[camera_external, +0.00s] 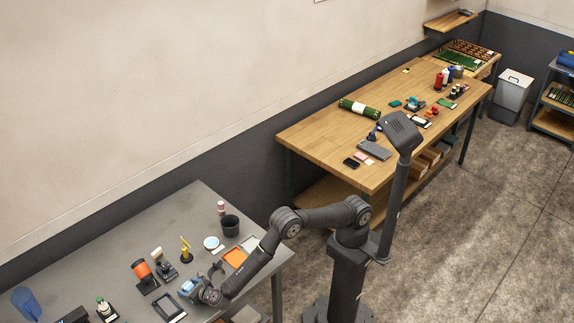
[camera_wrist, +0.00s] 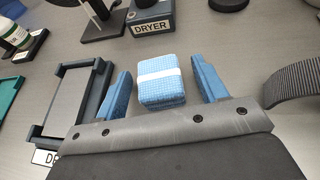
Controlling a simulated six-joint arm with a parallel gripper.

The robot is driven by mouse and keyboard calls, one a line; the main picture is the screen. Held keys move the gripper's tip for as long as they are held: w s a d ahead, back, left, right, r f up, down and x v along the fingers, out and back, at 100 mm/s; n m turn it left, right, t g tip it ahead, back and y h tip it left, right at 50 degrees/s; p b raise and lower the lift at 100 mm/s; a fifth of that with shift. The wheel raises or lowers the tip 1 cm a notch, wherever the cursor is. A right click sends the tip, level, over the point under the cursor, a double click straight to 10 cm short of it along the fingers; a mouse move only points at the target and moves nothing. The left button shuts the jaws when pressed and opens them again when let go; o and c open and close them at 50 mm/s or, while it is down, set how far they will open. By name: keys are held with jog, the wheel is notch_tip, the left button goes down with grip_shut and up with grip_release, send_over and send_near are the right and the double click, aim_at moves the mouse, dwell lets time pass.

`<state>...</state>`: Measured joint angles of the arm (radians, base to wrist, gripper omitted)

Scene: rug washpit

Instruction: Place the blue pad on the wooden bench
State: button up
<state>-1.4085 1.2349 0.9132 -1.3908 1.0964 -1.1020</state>
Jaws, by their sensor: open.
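The blue pad (camera_wrist: 160,84) is a light blue textured block with a white band around it. In the wrist view it sits on the grey table (camera_wrist: 225,50), between the two blue fingers of my gripper (camera_wrist: 162,87). A gap shows on each side of the pad, so the fingers are open and not pressed on it. In the external view my gripper (camera_external: 190,287) is low over the grey table, and the pad is hard to make out there. The wooden bench (camera_external: 325,138) stands along the wall at the upper right, away from my gripper.
A dark tray-like holder (camera_wrist: 72,98) lies just left of my gripper. A block labelled DRYER (camera_wrist: 152,20) stands just beyond the pad. A green roll (camera_external: 360,108) and several small items lie on the bench. Its near left end has bare wood.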

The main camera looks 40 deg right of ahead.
jog(key=c, duration=1.1)
jog(key=shift+c, duration=0.2)
jog(key=shift+r, duration=0.15)
